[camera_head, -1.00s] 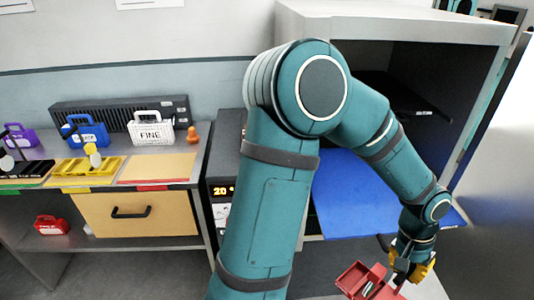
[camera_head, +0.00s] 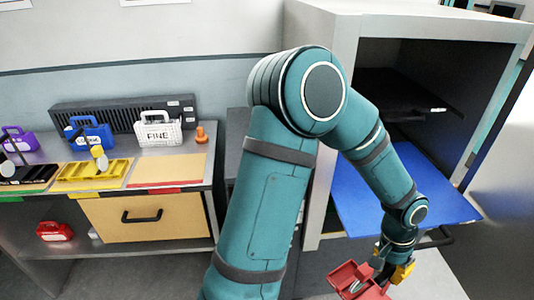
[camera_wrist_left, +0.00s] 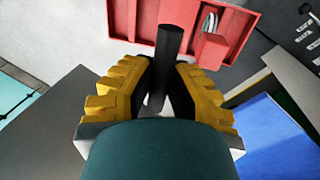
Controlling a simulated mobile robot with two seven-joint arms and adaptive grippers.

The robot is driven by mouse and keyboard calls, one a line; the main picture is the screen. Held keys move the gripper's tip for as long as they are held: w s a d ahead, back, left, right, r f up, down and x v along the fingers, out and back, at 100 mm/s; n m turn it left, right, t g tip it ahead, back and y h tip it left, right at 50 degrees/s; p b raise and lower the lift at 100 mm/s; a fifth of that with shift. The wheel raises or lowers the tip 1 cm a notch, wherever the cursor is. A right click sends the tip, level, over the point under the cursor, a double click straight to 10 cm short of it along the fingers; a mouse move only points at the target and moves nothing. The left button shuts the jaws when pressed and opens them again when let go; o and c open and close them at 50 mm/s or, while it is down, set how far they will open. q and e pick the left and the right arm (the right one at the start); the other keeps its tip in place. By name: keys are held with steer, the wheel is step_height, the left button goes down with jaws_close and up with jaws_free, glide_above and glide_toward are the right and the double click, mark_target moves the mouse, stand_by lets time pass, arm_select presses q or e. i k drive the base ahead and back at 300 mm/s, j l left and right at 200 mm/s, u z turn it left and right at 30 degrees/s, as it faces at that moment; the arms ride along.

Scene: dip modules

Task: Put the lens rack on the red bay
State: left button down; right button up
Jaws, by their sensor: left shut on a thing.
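The lens rack (camera_head: 345,277) is a red tray with a dark upright post handle and some thin pale discs in it. It shows at the lower right of the head view and at the top of the left wrist view (camera_wrist_left: 238,38). My left gripper (camera_head: 392,272) has its yellow fingers shut on the dark post (camera_wrist_left: 170,50), with the rack held in front of the cabinet, clear of the bench. The red bay (camera_head: 170,170) is a tan mat with a red front strip on the bench at left; it is bare. My right gripper is not in view.
A yellow rack (camera_head: 75,172) and a black rack (camera_head: 22,175) sit left of the red bay. Behind stand purple, blue and white cases (camera_head: 158,132) and an orange cone-like piece (camera_head: 201,135). A grey cabinet with a blue board (camera_head: 370,195) is at right.

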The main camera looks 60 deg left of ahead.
mark_target(170, 168)
steer(key=k+j, duration=0.2)
steer(key=k+j+u, duration=0.15)
steer(key=j, duration=0.25)
steer(key=k+j, duration=0.25)
steer(key=k+j+u, duration=0.1)
steer(key=j, duration=0.3)
steer(key=k+j+u, duration=0.1)
steer(key=k+j, duration=0.35)
steer(key=j, duration=0.25)
steer(key=k+j+u, duration=0.1)
steer(key=j, duration=0.25)
steer(key=k, duration=0.05)
